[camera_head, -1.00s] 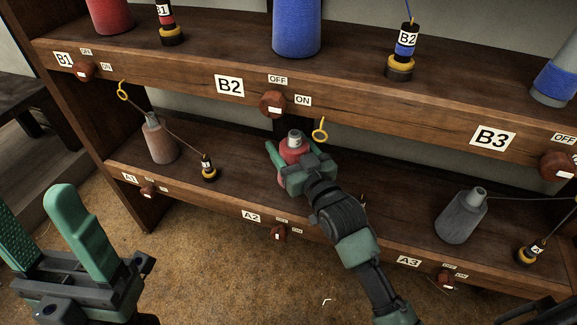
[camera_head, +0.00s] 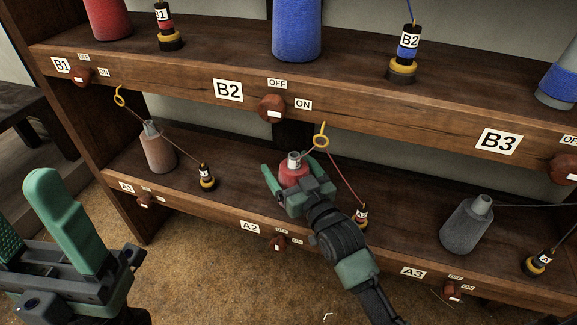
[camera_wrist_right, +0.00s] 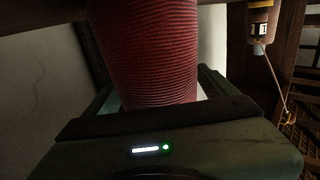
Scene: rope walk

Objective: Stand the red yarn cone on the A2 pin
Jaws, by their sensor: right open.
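The red yarn cone (camera_head: 293,172) stands upright on the lower shelf behind the A2 label (camera_head: 250,227). A thread runs from its grey tip up to a yellow ring (camera_head: 321,141) and down to a small spool (camera_head: 360,216). The A2 pin is hidden, so I cannot see how the cone sits on it. My right gripper (camera_head: 296,182) is open, with its fingers on both sides of the cone. The cone's ribbed red side (camera_wrist_right: 148,50) fills the middle of the right wrist view. My left gripper (camera_head: 38,225) is open and empty at the lower left.
The upper shelf's front board (camera_head: 180,87) overhangs the cone. A brown cone (camera_head: 158,150) stands at A1, and a grey cone (camera_head: 466,222) leans at A3. A red-brown knob (camera_head: 277,243) sits below the cone on the A2 edge. The floor in front is clear.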

